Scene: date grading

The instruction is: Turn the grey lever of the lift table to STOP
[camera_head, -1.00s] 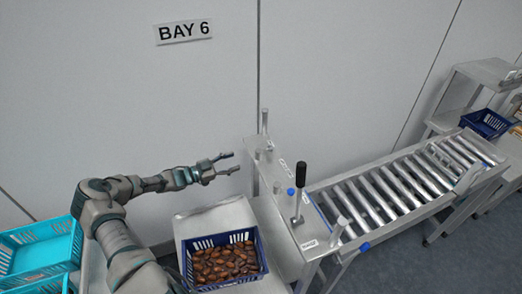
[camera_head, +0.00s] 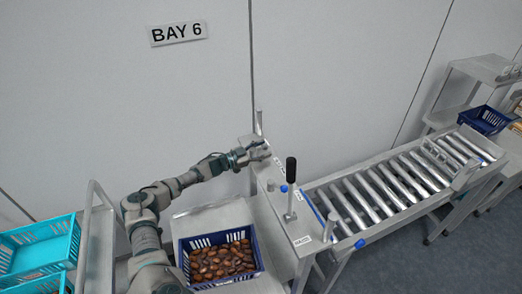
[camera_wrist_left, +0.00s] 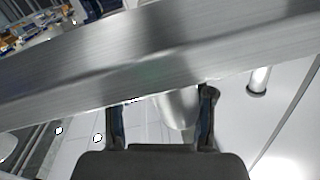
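The grey lever (camera_head: 259,121) stands upright at the far end of the lift table's metal control top (camera_head: 291,228), in the head view. Its lower part is hidden behind my left gripper (camera_head: 264,151), which is right in front of it. In the left wrist view the two fingers (camera_wrist_left: 161,118) are spread apart. A broad brushed-metal bar (camera_wrist_left: 160,55) crosses close in front of the camera, and a rounded grey piece (camera_wrist_left: 178,108) shows between the fingers; I cannot tell whether they touch it. The small labels on the control top are too small to read. My right gripper is out of view.
A black-handled lever (camera_head: 291,172) stands nearer on the same top. A blue crate of dates (camera_head: 190,282) sits below my left forearm. A roller conveyor (camera_head: 400,183) runs off to the right. Turquoise crates (camera_head: 40,250) stand at the left, beside a metal rail (camera_head: 91,205).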

